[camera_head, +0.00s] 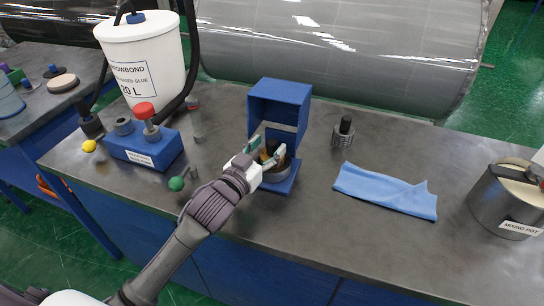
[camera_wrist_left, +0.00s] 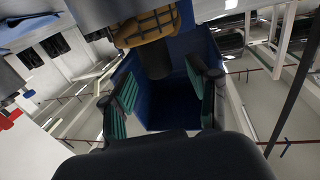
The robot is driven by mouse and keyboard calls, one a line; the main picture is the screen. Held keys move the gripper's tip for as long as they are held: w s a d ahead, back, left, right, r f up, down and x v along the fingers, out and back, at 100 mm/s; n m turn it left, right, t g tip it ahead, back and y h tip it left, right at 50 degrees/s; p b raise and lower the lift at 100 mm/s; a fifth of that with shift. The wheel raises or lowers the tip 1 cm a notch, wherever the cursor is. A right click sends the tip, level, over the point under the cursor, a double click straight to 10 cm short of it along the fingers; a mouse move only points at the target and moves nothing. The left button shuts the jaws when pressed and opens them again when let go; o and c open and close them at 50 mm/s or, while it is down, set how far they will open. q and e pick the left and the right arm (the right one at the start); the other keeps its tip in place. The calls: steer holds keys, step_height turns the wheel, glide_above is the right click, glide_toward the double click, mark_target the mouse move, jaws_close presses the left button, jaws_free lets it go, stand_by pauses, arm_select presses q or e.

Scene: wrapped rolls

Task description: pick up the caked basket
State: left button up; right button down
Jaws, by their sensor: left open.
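My left gripper (camera_head: 266,149) is open, its green-padded fingers at the mouth of a blue box-shaped stand (camera_head: 281,95). In the left wrist view the fingers (camera_wrist_left: 162,92) stand apart with the blue stand behind them. A tan, dark-ribbed piece (camera_wrist_left: 152,27), which looks like the caked basket, shows at the top of the wrist view, beyond the gap between the fingertips. In the head view a brown part of it (camera_head: 271,147) shows between the fingers, above a round metal cup (camera_head: 277,172) on the stand's base. The gripper hides much of it. My right gripper is not in view.
A blue block with a red knob (camera_head: 145,112) and a white glue bucket (camera_head: 142,60) stand left. A dark knurled piece (camera_head: 343,133), a blue cloth (camera_head: 386,190) and a mixing pot (camera_head: 508,203) are right. The grey bench (camera_head: 300,225) is clear in front of the stand.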

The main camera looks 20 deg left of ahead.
arm_select(q)
steer(key=x, duration=0.2)
steer(key=shift+w+d, duration=0.15)
steer(key=shift+w, duration=0.15)
jaws_close()
